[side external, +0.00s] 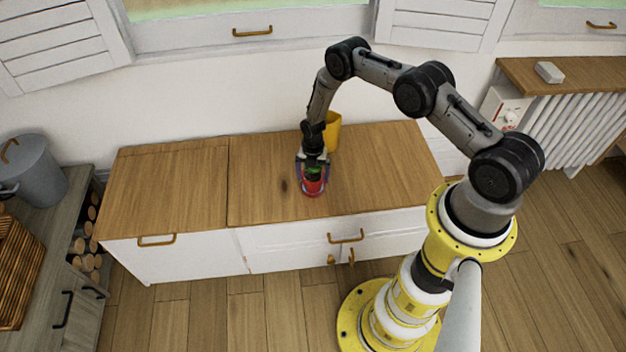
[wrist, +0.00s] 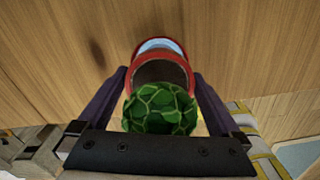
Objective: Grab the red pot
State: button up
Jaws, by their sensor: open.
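The red pot (side external: 313,188) is on the wooden cabinet top, near its front edge, below my gripper. In the wrist view its red rim and wall (wrist: 163,53) show, with a pale blue patch at the far side. A round green plant-like ball (wrist: 160,108) covers its near part, and it also shows as green in the side view (side external: 314,171). My gripper (wrist: 160,76) is open, with one purple finger on each side of the pot and the green ball. I cannot tell whether either finger touches the pot.
A yellow container (side external: 332,131) stands behind my gripper, near the wall. The wooden cabinet top (side external: 170,190) is clear to the left, with a small dark mark beside the pot. A grey lidded pot (side external: 32,170) stands on the far-left cabinet.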

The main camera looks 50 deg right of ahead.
jog(key=shift+f, duration=0.2)
jog(key=c, duration=1.6)
jog(key=shift+w, duration=0.1)
jog(key=shift+r, duration=0.15)
